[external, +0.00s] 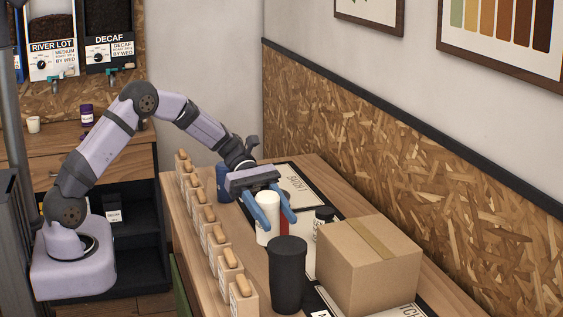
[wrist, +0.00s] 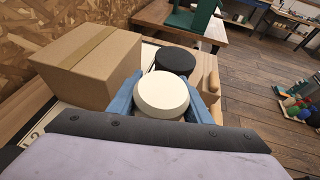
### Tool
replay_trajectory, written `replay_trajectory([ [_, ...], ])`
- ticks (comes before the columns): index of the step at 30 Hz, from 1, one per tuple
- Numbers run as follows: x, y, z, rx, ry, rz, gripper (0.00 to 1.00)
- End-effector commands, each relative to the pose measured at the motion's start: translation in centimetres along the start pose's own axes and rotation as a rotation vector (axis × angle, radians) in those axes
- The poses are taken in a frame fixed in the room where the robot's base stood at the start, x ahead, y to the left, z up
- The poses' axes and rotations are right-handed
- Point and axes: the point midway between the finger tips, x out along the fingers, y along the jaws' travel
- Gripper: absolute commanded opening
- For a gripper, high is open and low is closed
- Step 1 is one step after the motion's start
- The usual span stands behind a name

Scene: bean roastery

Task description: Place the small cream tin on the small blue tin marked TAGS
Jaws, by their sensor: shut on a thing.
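The small cream tin (external: 267,207) is between the blue fingers of my gripper (external: 277,219), which is shut on it. Its round pale top fills the gap between the fingers in the wrist view (wrist: 163,93). The tin looks upright; I cannot tell whether its bottom touches the table. A small blue tin (external: 223,184) stands on the table to the left of and behind my gripper in the external view. Its marking cannot be read, and my gripper partly hides it. It does not show in the wrist view.
A tall black canister (external: 288,275) stands close in front of my gripper. A cardboard box (external: 369,263) is to the right, with a black-lidded jar (external: 323,218) beside it. Something red (external: 284,228) shows behind the fingers. Several wooden-handled blocks (external: 229,265) line the table's left edge.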

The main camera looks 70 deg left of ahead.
Motion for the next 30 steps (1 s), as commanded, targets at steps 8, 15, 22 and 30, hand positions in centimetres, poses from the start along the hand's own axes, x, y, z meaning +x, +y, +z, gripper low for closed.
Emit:
replay_trajectory([
  [8,-5.5,1.5,-0.9,-0.042,-0.001,0.107,0.15],
  [15,-15.9,3.1,-2.3,-0.119,0.0,0.299,0.15],
  [22,-26.9,5.0,-3.0,-0.212,0.001,0.525,0.15],
  [30,-39.0,9.4,-3.8,-0.361,0.0,0.888,0.15],
])
